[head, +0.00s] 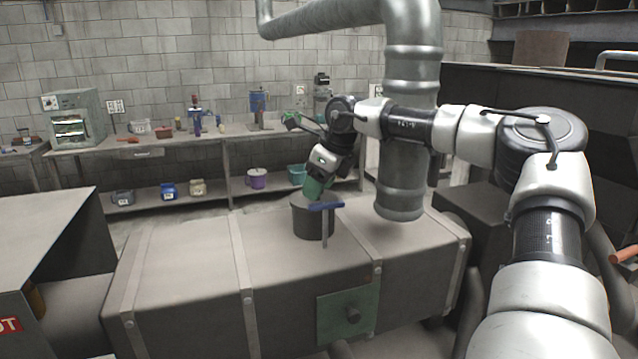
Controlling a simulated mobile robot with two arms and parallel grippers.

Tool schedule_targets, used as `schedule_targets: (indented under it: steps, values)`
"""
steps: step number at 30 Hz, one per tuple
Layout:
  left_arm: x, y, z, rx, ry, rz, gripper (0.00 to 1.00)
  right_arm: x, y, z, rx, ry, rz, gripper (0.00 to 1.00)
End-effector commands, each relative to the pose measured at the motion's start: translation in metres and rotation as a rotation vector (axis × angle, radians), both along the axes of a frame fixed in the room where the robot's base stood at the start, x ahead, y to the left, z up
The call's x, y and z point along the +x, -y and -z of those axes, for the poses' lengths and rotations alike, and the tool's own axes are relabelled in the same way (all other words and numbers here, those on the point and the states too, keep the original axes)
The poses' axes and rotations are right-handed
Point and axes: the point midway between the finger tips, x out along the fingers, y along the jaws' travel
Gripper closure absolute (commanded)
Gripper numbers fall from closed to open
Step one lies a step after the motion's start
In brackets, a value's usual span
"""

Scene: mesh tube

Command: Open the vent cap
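A short dark upright cylinder (312,222), which looks like the vent, stands on top of the large grey tank. A blue bar handle (328,206) on a thin grey stem shows in front of it, near its upper rim. I cannot tell a separate cap or whether it is open. My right gripper (313,189) points down just above the cylinder's top, at the handle's upper left. Its fingers are small and partly hidden, so I cannot tell whether they are open, or touch the handle. My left gripper is not in view.
The strapped grey tank (190,275) fills the foreground, with a green plate (346,312) on its front. A large metal duct (403,185) comes down right of the cylinder. A workbench (150,152) with tools stands along the back wall. The tank top left of the cylinder is clear.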

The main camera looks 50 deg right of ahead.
Motion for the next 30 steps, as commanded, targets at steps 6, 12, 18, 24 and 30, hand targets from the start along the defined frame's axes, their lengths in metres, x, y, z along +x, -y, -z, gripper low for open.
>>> schedule_targets:
  steps: [6,12,18,24,30]
  values:
    - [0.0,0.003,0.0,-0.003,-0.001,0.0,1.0,0.0,0.0,0.0,0.0,0.0,0.0,0.81]
    - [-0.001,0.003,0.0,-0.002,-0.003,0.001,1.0,0.0,0.0,-0.001,0.0,0.001,0.0,1.0]
    - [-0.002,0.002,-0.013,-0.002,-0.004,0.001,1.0,0.002,0.002,-0.008,0.012,-0.025,0.002,1.0]
    - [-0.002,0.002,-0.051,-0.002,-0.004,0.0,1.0,0.008,0.006,-0.021,0.063,-0.13,0.004,1.0]
    - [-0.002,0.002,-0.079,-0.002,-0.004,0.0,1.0,0.016,0.011,-0.028,0.129,-0.253,0.007,1.0]
